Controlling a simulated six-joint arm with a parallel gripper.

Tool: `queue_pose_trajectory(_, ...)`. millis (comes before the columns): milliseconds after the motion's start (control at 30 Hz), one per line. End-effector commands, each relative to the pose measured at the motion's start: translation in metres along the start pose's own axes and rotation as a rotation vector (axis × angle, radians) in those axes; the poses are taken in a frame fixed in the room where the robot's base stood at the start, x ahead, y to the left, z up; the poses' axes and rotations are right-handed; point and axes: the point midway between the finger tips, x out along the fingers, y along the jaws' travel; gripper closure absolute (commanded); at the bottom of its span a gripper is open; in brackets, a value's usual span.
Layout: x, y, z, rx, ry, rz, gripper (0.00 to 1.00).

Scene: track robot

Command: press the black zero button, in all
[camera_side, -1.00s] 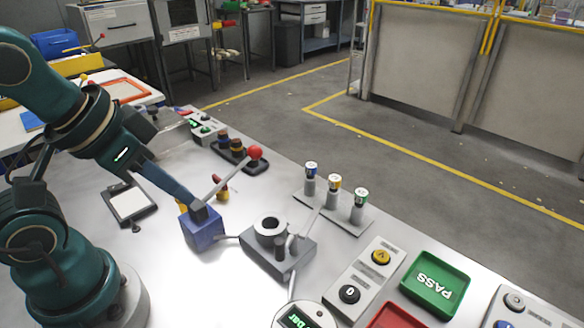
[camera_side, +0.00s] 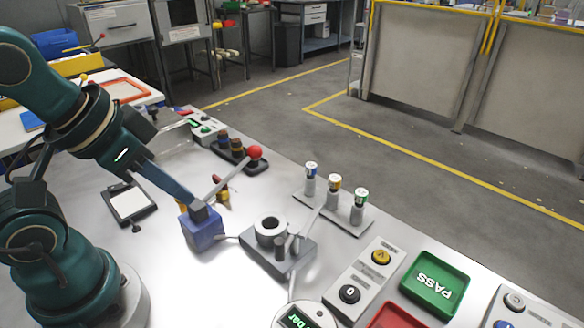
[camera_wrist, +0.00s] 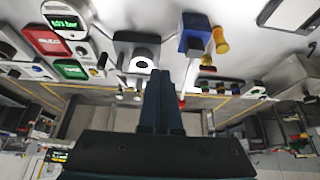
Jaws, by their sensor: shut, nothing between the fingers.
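The black button marked 0 (camera_side: 349,294) sits on a grey control box (camera_side: 340,312), nearer the front than the yellow button (camera_side: 381,257) on the same box. My gripper (camera_side: 199,211) is shut and empty. In the side view its tips overlap the top of a blue block (camera_side: 203,234), well to the left of the black button; touching cannot be told. In the wrist view the gripper (camera_wrist: 161,76) points between the blue block (camera_wrist: 196,35) and a grey fixture with a ring (camera_wrist: 139,63). I cannot pick out the black button surely in the wrist view.
A lever with a red knob (camera_side: 255,152) rises by the blue block. A round gauge (camera_side: 298,318), a green PASS tray (camera_side: 436,283) and a red tray (camera_side: 396,318) surround the box.

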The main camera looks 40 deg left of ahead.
Motion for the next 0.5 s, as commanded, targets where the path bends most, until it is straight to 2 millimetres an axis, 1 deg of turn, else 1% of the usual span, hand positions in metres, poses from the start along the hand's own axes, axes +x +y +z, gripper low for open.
queue_pose_trajectory(367, 0.0, 0.0, 0.0, 0.002, 0.001, 0.0, 1.0)
queue_pose_trajectory(433, 0.0, 0.0, -0.003, 0.006, 0.015, 0.001, 1.0)
queue_pose_trajectory(500, -0.001, 0.004, -0.012, 0.0, 0.054, 0.019, 1.0)
